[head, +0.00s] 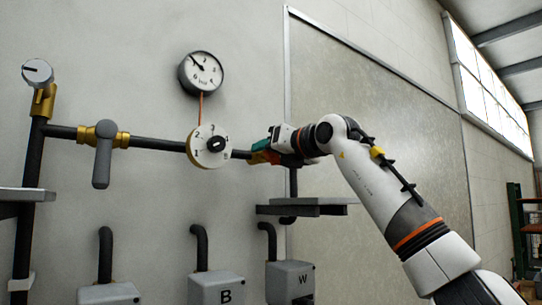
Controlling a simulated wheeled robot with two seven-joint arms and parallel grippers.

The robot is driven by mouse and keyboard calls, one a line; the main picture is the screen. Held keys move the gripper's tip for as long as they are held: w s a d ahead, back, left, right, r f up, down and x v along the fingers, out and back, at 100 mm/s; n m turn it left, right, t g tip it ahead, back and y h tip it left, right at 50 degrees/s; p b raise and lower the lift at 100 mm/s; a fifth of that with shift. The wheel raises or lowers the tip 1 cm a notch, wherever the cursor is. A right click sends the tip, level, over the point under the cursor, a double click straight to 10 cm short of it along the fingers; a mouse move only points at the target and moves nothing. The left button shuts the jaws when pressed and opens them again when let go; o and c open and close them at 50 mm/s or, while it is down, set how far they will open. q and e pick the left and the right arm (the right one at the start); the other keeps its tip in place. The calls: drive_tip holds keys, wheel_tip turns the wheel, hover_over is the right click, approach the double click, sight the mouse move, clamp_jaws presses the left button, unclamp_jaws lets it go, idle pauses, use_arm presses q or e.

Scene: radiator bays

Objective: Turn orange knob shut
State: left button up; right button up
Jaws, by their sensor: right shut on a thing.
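The orange knob (266,157) shows as a small orange patch at the right end of the dark pipe, just right of the white numbered dial. Most of it is hidden by my right gripper (263,149), which reaches in from the right with a teal-green part against it. The right gripper is shut on the orange knob. My left gripper is not in view.
The white numbered dial (210,146) sits close left of my right gripper. A round gauge (201,73) hangs above it. A grey lever valve (103,152) is further left.

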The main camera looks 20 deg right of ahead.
drive_tip(key=m, duration=0.2)
drive_tip(key=m+b, duration=0.1)
drive_tip(key=m, duration=0.2)
drive_tip(key=shift+w+f+m, duration=0.1)
drive_tip(key=shift+f+m, duration=0.25)
drive_tip(key=shift+m, duration=0.05)
drive_tip(key=m+b, duration=0.1)
drive_tip(key=m, duration=0.4)
drive_tip(key=shift+b, duration=0.35)
drive_tip(key=m+b, duration=0.1)
drive_tip(key=m, duration=0.4)
drive_tip(key=shift+f+m, duration=0.1)
drive_tip(key=shift+m, duration=0.3)
drive_tip(key=shift+m+b, duration=0.35)
drive_tip(key=shift+m, duration=1.75)
drive_tip(key=o, duration=1)
drive_tip(key=shift+d, duration=0.1)
